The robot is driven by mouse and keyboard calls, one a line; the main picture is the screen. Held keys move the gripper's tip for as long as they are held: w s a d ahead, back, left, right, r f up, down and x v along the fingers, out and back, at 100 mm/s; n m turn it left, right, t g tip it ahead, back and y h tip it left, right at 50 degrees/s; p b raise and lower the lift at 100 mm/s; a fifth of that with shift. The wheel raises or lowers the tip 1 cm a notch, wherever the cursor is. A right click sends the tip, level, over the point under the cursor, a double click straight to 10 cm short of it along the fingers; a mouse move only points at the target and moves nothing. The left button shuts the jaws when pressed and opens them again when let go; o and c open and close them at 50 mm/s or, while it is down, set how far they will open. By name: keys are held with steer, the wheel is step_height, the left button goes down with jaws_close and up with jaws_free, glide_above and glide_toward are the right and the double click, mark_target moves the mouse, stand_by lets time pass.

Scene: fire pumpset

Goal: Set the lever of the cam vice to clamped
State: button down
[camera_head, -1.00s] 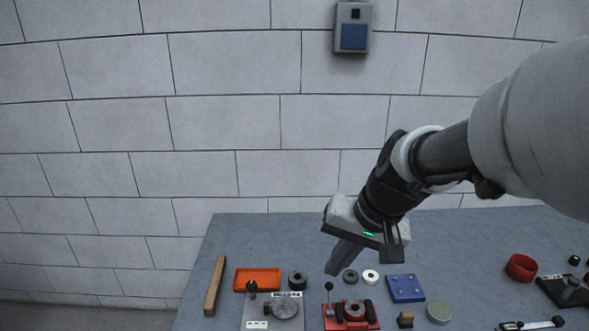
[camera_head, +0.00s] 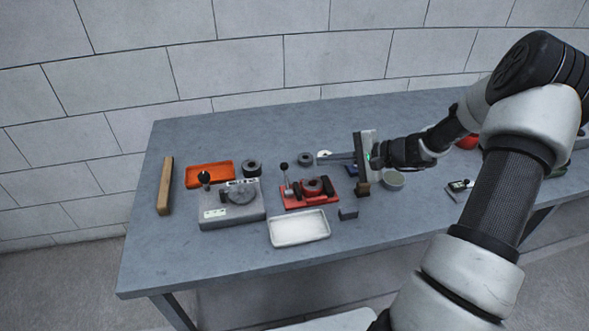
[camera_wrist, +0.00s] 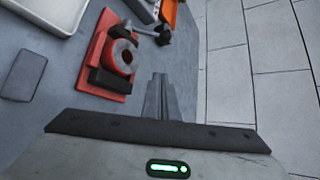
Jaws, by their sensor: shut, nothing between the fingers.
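The cam vice appears to be the red fixture (camera_head: 309,194), with black jaws around a red ring (camera_head: 313,186). Its lever (camera_head: 285,178), topped by a dark ball knob, stands up at the fixture's left end. In the wrist view the red base (camera_wrist: 96,50) and ring (camera_wrist: 123,57) lie left of the fingers, and the lever knob (camera_wrist: 163,39) shows beyond them. My gripper (camera_head: 324,158) is shut and empty, its fingers pointing left above the table, behind and to the right of the lever and apart from it. The closed fingers (camera_wrist: 160,88) also show in the wrist view.
A grey device (camera_head: 232,204) with a dial and black knob stands left of the vice. A white tray (camera_head: 299,228) and a small grey block (camera_head: 348,213) lie in front.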

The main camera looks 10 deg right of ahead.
mark_target(286, 179)
steer(key=shift+w+d+f, duration=0.15)
steer(key=shift+d, duration=0.05)
steer(key=b+x, duration=0.1)
steer(key=x, duration=0.9)
steer(key=shift+a+f, duration=0.15)
steer(key=shift+s+a+r, duration=0.3)
steer(key=shift+s+r, duration=0.25)
steer(key=shift+s, duration=0.05)
steer(key=shift+s+a+r, duration=0.3)
steer(key=shift+s+r, duration=0.25)
steer(key=shift+s, duration=0.05)
steer(key=shift+s+a+r, duration=0.15)
steer(key=shift+s+a, duration=0.05)
steer(key=shift+d, duration=0.2)
